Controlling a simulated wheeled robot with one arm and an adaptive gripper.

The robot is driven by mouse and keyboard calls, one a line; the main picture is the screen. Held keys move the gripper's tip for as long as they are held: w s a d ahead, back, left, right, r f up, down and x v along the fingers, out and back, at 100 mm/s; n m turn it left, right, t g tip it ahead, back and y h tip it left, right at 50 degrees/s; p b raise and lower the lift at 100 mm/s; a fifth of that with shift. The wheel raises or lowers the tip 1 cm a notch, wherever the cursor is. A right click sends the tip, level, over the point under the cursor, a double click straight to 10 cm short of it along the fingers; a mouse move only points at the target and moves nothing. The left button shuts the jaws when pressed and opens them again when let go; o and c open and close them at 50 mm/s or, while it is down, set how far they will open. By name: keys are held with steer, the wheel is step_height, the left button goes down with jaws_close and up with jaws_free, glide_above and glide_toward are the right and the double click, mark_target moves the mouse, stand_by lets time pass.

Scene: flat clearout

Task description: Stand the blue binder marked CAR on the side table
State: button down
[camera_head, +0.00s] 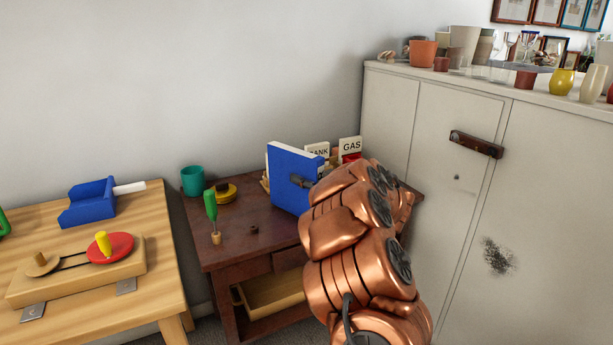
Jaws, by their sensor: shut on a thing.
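A blue binder (284,178) with a white top edge is upright over the dark wooden side table (235,235), at the middle of the head view. Its CAR marking does not show from this side. My gripper (303,182) is shut on the binder at its right part; the copper-coloured arm reaches in from the lower right and hides some of the table. I cannot tell whether the binder's lower edge touches the tabletop. Behind it stand white pieces marked GAS (350,145) and, partly covered, one ending in "ANK" (318,150).
The side table also bears a teal cup (193,181), a yellow-and-dark round item (226,193) and a green-handled tool (211,208). A light wooden table (85,290) stands left. A tall grey cabinet (480,170) with pots and glasses on top closes off the right.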

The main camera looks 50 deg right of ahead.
steer(key=shift+f, duration=0.3)
steer(key=c, duration=0.7)
jaws_free()
steer(key=shift+o, duration=0.2)
steer(key=shift+s, duration=0.1)
steer(key=s, duration=1.2)
steer(key=shift+d, duration=0.35)
